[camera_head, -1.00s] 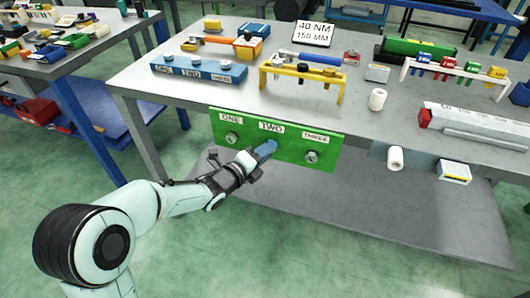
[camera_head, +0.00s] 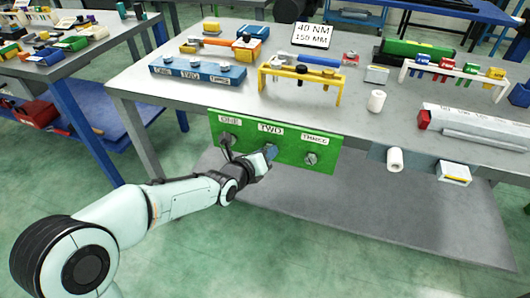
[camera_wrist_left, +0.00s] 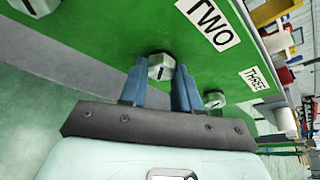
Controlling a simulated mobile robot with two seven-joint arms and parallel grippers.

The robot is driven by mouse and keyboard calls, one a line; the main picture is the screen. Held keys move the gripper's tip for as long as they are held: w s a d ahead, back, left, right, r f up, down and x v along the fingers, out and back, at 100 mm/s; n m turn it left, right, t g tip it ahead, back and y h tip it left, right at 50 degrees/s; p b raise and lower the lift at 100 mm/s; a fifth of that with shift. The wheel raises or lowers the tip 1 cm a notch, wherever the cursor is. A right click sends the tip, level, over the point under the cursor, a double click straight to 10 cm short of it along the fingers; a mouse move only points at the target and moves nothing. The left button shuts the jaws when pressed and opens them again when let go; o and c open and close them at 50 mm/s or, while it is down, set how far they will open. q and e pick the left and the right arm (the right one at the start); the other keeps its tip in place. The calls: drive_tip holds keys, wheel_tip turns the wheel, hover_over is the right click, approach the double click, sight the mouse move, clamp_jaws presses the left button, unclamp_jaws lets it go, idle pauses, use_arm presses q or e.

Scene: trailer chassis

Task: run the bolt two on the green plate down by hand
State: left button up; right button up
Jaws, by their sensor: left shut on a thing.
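The green plate (camera_head: 290,153) hangs upright at the front edge of the grey table, with labels ONE, TWO and THREE. My left gripper (camera_head: 270,151) is at the plate, just under the TWO label. In the left wrist view its blue fingers (camera_wrist_left: 161,82) are shut on bolt two (camera_wrist_left: 160,66), a hex head with a dark slot, one finger on each side. Bolt three (camera_head: 311,158) sits free to the right and also shows in the left wrist view (camera_wrist_left: 215,100). My right gripper is not in view.
On the table (camera_head: 330,122) above the plate stand a blue block (camera_head: 197,72) with labels and a yellow rack (camera_head: 300,76). A white roll (camera_head: 395,160) and a small box (camera_head: 453,173) are at the front edge to the right.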

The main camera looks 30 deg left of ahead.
use_arm(q)
drive_tip(key=shift+s+d+f, duration=0.1)
drive_tip(key=shift+d+f, duration=0.05)
drive_tip(key=shift+f, duration=0.1)
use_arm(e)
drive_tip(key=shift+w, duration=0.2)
use_arm(q)
drive_tip(key=o, duration=1.1)
drive_tip(key=shift+r, duration=0.1)
drive_tip(key=shift+c, duration=0.2)
drive_tip(key=shift+r, duration=0.1)
drive_tip(key=p+v, duration=0.3)
drive_tip(key=v, duration=1)
drive_tip(key=shift+s, duration=0.2)
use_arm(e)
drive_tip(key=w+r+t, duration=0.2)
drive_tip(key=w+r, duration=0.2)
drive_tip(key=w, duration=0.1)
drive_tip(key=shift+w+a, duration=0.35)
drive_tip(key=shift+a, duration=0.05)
use_arm(q)
drive_tip(key=shift+r, duration=0.1)
